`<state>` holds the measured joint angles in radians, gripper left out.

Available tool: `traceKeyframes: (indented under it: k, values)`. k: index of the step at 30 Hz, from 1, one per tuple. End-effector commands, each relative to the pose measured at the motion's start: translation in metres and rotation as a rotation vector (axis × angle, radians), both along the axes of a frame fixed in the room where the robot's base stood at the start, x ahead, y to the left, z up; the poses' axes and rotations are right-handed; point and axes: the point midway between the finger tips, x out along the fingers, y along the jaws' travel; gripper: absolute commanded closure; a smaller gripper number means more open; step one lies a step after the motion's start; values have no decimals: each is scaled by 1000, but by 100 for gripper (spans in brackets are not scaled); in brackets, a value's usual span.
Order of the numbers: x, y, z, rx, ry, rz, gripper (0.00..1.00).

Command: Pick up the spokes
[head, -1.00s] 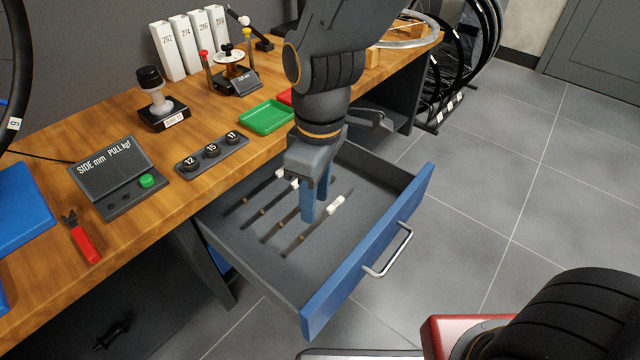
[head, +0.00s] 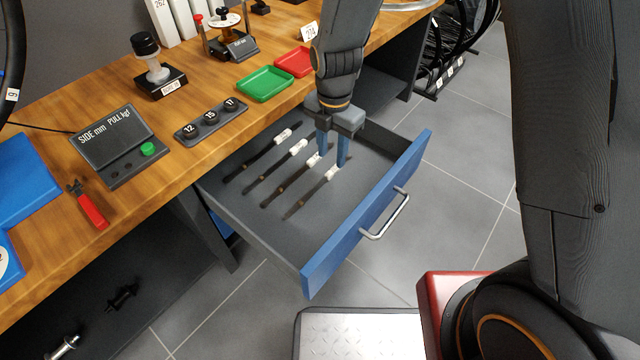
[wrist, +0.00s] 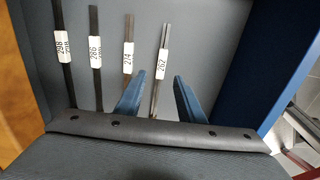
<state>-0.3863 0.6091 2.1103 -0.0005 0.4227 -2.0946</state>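Several dark spoke bundles with white labels lie side by side in the open drawer (head: 270,235). In the wrist view the labels read 298 (wrist: 63,48), 286 (wrist: 95,50), 274 (wrist: 128,55) and 262 (wrist: 161,66). The 262 bundle also shows in the head view, nearest the drawer front (head: 300,204). My gripper (head: 333,160) is open and empty, over the label end of the bundles. In the wrist view its fingers (wrist: 158,97) stand on either side of the 262 bundle. Their height above the drawer floor is hard to tell.
The drawer's blue front (head: 365,215) and its handle (head: 388,215) stand on the right. On the wooden bench are a green tray (head: 265,84), a red tray (head: 295,62) and a holder marked 12, 15, 17 (head: 210,120). The drawer's front-left floor is clear.

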Motion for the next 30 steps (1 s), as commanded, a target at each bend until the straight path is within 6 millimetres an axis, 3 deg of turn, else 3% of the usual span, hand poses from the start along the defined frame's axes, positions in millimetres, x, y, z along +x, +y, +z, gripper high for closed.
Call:
traceKeyframes:
  k: [13, 21, 27, 30]
  values:
    - [-3, -1, -52, -1, 2, -1, 65]
    - [-2, -1, -55, 1, -1, -2, 65]
    - [-2, -1, -54, 1, -1, -2, 99]
    - [-2, -1, -54, 1, -1, -2, 100]
